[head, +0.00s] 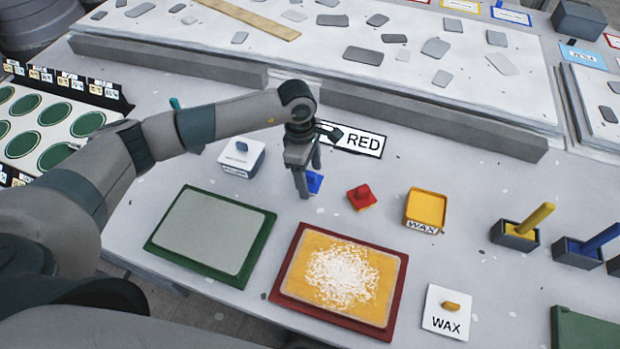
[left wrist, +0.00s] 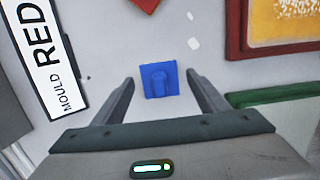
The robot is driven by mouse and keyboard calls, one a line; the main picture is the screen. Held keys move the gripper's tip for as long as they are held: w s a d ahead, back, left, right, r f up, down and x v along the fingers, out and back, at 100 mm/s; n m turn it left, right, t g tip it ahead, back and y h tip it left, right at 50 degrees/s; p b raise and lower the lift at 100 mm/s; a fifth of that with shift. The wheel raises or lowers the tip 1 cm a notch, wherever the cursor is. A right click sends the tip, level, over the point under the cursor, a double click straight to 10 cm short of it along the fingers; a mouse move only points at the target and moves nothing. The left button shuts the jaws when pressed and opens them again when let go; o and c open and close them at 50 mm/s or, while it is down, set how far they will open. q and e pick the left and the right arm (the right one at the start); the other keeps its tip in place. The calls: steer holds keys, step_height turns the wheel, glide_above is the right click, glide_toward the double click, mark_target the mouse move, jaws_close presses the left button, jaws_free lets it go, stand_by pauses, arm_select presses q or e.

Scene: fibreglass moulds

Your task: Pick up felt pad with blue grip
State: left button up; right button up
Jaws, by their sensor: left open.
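The felt pad with blue grip (head: 314,182) lies on the grey table, partly hidden behind my left gripper in the head view. In the left wrist view the blue pad (left wrist: 153,83) is a small square with a raised grip, lying just beyond and between the fingertips. My left gripper (head: 306,192) points down beside the pad, open and empty; its two fingers (left wrist: 158,86) also show in the left wrist view. My right gripper is not in view.
A red pad (head: 362,197) lies to the right. The white box (head: 241,158) stands to the left. A green-framed mould (head: 208,234) and a red-framed mould (head: 340,278) lie in front. The RED sign (head: 362,141) lies behind. A yellow wax tub (head: 426,209) stands farther right.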

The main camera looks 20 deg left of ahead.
mark_target(313, 175)
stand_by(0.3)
arm_select(q)
steer(key=c, duration=1.2)
steer(key=shift+o, duration=0.2)
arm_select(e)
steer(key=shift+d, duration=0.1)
